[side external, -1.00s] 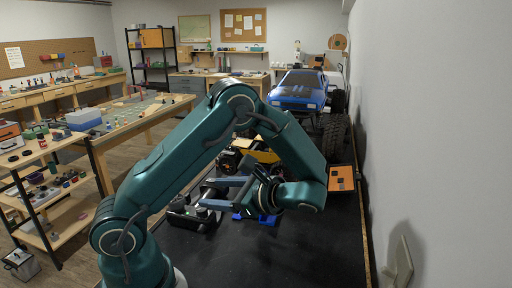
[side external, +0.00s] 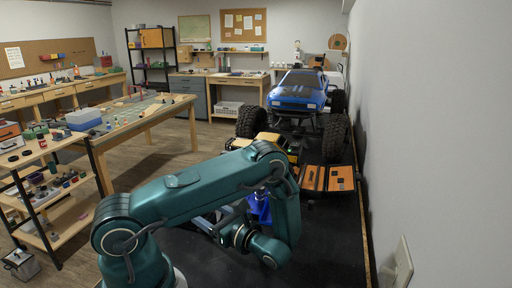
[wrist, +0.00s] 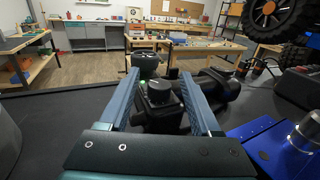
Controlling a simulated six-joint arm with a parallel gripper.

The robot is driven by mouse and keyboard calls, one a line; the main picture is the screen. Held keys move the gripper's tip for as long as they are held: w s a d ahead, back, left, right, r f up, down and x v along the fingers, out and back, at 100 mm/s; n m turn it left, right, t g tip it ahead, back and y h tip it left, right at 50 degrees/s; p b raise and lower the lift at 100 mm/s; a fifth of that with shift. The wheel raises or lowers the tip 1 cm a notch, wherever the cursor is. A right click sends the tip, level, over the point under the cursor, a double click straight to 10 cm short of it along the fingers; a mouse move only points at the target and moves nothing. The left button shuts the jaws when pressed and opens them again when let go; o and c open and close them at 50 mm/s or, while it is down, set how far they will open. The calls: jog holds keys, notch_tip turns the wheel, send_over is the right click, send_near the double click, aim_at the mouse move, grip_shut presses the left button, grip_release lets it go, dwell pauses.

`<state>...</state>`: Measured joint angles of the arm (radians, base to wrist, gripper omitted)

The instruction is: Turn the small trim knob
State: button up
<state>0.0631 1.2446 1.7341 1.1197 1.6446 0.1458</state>
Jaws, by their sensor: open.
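A small dark round knob (wrist: 160,91) with a pale mark stands on top of a black device (wrist: 165,117) in the wrist view, beside a small green light. My gripper (wrist: 160,73) is open, its two blue-grey fingers on either side of the knob with visible gaps. I cannot tell exactly how far the fingertips reach past it or how high they are. In the side view my gripper (side external: 207,225) is low over the black bench, partly behind my arm, and the knob is hidden there.
A blue metal fixture (wrist: 270,145) lies close on the right in the wrist view. A blue crawler truck (side external: 298,95) with big tyres stands at the back of the bench (side external: 325,245). An orange-lined case (side external: 328,178) sits near the wall.

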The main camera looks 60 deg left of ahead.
jog(key=shift+s+a, duration=0.1)
jog(key=shift+a, duration=0.1)
grip_shut()
jog(key=shift+m+t+y, duration=0.5)
jog(key=shift+m+t, duration=0.8)
jog(key=shift+t, duration=0.5)
grip_release()
jog(key=shift+d, duration=0.15)
